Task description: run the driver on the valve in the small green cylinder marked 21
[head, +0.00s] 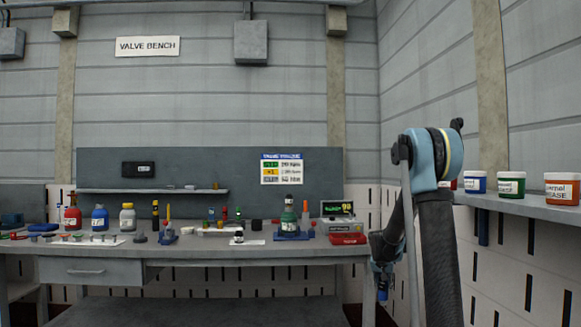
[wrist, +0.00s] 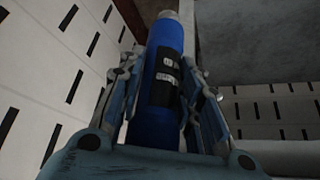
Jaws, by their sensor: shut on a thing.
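My gripper (wrist: 160,105) is shut on a blue cylindrical tool (wrist: 165,60), which looks like the driver, with a black labelled band and a grey tip. In the head view my gripper (head: 383,275) hangs low in front of the bench's right end, with the tool (head: 382,294) pointing downward. A small dark green cylinder (head: 289,222) stands upright in a blue holder (head: 291,236) on the bench, with its valve (head: 289,201) on top. Its number is too small to read. My gripper is to its right and apart from it.
The valve bench (head: 200,249) carries red, blue and cream cylinders at left and several small tools. A display with green digits (head: 339,208) and a red tray (head: 347,239) sit right of the green cylinder. A shelf (head: 530,208) with grease tubs is at right.

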